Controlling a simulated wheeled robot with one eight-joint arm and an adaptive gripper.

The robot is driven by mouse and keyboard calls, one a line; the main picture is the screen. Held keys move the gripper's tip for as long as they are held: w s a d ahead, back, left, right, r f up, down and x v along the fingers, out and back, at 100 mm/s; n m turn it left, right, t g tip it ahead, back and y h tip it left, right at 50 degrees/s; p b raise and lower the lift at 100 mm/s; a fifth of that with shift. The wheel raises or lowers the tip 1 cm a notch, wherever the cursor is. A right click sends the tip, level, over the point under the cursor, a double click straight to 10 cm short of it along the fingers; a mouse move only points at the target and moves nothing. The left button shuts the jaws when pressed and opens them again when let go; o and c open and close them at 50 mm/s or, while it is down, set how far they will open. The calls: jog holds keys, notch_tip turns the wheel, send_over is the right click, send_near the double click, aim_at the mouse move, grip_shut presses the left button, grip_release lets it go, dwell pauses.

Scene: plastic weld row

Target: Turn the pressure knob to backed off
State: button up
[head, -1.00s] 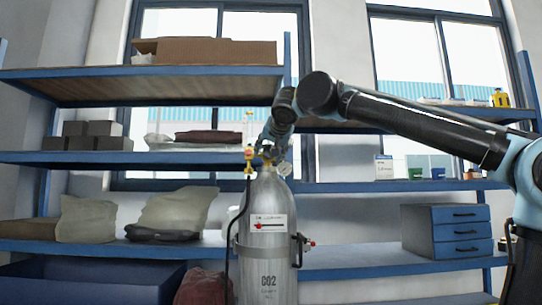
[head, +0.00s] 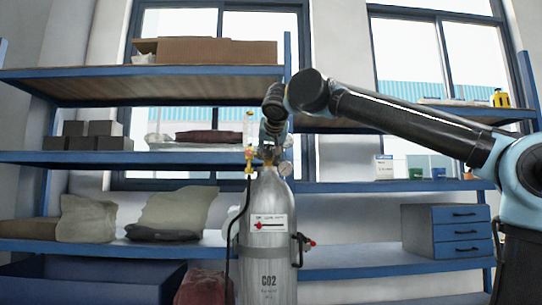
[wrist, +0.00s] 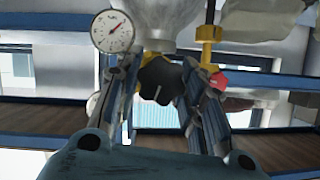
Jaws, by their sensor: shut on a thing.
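The black lobed pressure knob (wrist: 161,80) sits on a yellow brass regulator body in the wrist view. A pale mark on it points toward the bottom of the picture. My gripper (wrist: 163,82) is shut on the knob, one finger on each side. In the head view my gripper (head: 271,143) is at the top of the grey CO2 cylinder (head: 268,245), and it hides the knob there.
A clear flow tube (head: 249,127) with yellow fittings stands close left of my gripper, with a black hose running down. A red part (wrist: 218,81) is close to the right finger. Blue shelves (head: 150,158) with boxes and bags stand behind the cylinder.

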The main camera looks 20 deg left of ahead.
jog(key=n+h, duration=0.2)
jog(key=n, duration=0.1)
jog(key=shift+t, duration=0.4)
jog(key=n+h, duration=0.1)
jog(key=n, duration=0.1)
jog(key=shift+f+n+t+h, duration=0.1)
jog(key=shift+n+t+h, duration=0.2)
jog(key=shift+t+h, duration=0.1)
jog(key=shift+c, duration=0.2)
jog(key=shift+o, duration=0.2)
jog(key=n+t+h, duration=0.1)
jog(key=n, duration=0.2)
jog(key=shift+a, duration=0.1)
jog(key=n+t+h, duration=0.1)
jog(key=n, duration=0.2)
jog(key=shift+f+t, duration=0.15)
jog(key=shift+t, duration=0.15)
jog(key=shift+c, duration=0.2)
jog(key=shift+o, duration=0.2)
jog(key=n+t, duration=0.1)
jog(key=n, duration=0.2)
jog(key=n+t, duration=0.1)
jog(key=n, duration=0.3)
jog(key=shift+f+t, duration=0.15)
jog(key=shift+t, duration=0.15)
jog(key=n+t+y, duration=0.1)
jog(key=n, duration=0.4)
jog(key=shift+n+t+y, duration=0.6)
jog(key=shift+n+y, duration=0.2)
jog(key=shift+n, duration=1)
